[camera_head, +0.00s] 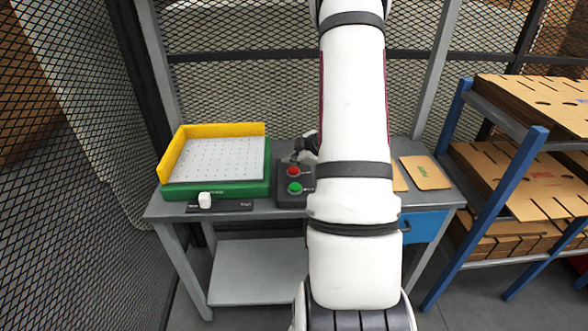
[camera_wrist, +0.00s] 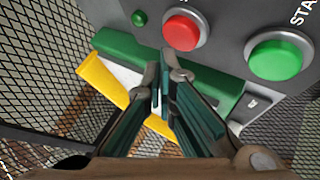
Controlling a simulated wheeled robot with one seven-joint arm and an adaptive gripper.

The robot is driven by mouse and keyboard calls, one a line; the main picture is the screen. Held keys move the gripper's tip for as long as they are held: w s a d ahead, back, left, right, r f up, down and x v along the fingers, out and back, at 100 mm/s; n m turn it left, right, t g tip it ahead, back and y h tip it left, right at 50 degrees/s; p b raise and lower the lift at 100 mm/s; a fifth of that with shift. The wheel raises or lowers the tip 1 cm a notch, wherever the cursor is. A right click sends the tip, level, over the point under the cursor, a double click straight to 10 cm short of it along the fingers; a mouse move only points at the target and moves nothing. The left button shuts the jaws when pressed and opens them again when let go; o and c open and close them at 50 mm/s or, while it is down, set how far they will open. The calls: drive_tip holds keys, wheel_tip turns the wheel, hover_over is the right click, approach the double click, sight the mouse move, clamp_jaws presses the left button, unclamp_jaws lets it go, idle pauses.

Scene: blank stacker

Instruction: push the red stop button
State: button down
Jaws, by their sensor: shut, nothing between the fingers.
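The red stop button (camera_head: 293,170) sits on a dark control box (camera_head: 284,198) on the table, with a green button (camera_head: 294,188) in front of it. In the wrist view the red button (camera_wrist: 182,31) is at the top middle, with the green button (camera_wrist: 275,57) to its right. My gripper (camera_wrist: 163,72) is shut and empty, its fingertips just below the red button in that view. I cannot tell whether they touch it. In the head view my arm covers the right side of the box, and only part of the dark gripper (camera_head: 304,146) shows behind the box.
A green tray (camera_head: 215,190) with a yellow rim (camera_head: 212,130) and white perforated plate stands left of the box. Brown boards (camera_head: 426,172) lie on the right. A blue rack (camera_head: 495,205) stands at far right.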

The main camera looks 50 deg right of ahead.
sight(292, 170)
wheel_tip(292, 170, up, 5)
drive_tip(key=p, duration=0.5)
drive_tip(key=shift+s, duration=0.1)
drive_tip(key=shift+r, duration=0.1)
idle(0.9)
drive_tip(key=w+a+r+m+h, duration=0.1)
drive_tip(key=w+a+r, duration=0.1)
drive_tip(key=r, duration=0.4)
drive_tip(key=w+a+r+m+h, duration=0.1)
drive_tip(key=w+a+r+h, duration=0.1)
drive_tip(key=r, duration=0.3)
drive_tip(key=s+a+r+m+g+h, duration=0.1)
drive_tip(key=s+a+r+m+g, duration=0.15)
drive_tip(key=a+r, duration=0.8)
drive_tip(key=s+a+r+m+g+y, duration=0.1)
drive_tip(key=s+a+y, duration=0.1)
drive_tip(key=s+a, duration=0.9)
drive_tip(key=s+a+r+m+y, duration=0.2)
drive_tip(key=s+a+y, duration=0.1)
drive_tip(key=s+a, duration=0.8)
drive_tip(key=a, duration=0.4)
drive_tip(key=shift+s+r+g, duration=0.3)
drive_tip(key=shift+s+g, duration=0.05)
